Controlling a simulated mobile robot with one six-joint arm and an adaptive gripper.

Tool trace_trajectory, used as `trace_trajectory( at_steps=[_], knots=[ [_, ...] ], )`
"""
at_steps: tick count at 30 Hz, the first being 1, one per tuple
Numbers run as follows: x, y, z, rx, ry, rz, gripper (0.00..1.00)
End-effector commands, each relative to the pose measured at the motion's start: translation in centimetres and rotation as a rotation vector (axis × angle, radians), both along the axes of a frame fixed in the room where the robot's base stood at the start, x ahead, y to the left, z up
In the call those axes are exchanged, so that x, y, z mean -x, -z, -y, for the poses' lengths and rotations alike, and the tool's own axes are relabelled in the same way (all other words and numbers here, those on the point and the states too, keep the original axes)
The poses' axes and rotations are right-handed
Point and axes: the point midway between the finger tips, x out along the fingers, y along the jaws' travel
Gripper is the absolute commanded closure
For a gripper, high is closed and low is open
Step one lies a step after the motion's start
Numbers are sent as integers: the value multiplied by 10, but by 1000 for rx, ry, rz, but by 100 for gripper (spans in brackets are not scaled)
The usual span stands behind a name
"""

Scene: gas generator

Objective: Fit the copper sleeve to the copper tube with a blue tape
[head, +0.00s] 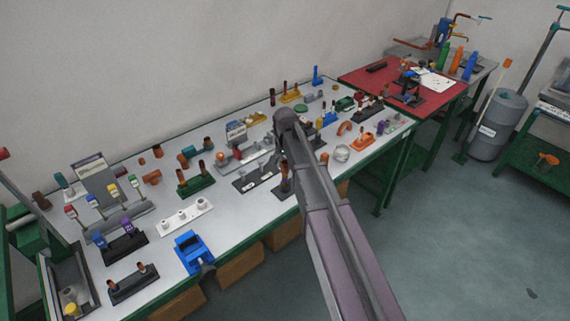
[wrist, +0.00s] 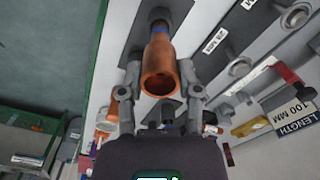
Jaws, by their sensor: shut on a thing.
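In the wrist view my gripper (wrist: 160,75) is shut on a copper sleeve (wrist: 158,62), with one finger on each side. The sleeve's wide open end faces the camera. Just beyond its far end a blue tape band (wrist: 160,27) shows on a darker copper tube that stands on a grey plate. Sleeve and tube look roughly in line; I cannot tell how far one goes over the other. In the head view my arm hides most of the gripper, and brown copper (head: 285,184) shows beside the arm near the table's front edge.
Grey plates with round posts and MM labels (wrist: 214,40) lie to the right in the wrist view, near a LENGTH sign (wrist: 293,117). The white table (head: 225,225) holds several fixtures, with a blue vise (head: 192,252) at the front. Open floor lies right.

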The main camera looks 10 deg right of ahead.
Motion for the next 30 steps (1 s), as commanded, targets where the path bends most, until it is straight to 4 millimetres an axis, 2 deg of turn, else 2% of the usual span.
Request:
trace_trajectory(
  at_steps=[1,3,5,20,30],
  knots=[
    [0,1,0,0,0,0,53],
    [0,0,0,0,0,0,32],
    [0,0,0,0,0,0,15],
    [0,-1,0,0,0,0,15],
    [0,-18,0,0,0,0,15]
  ],
)
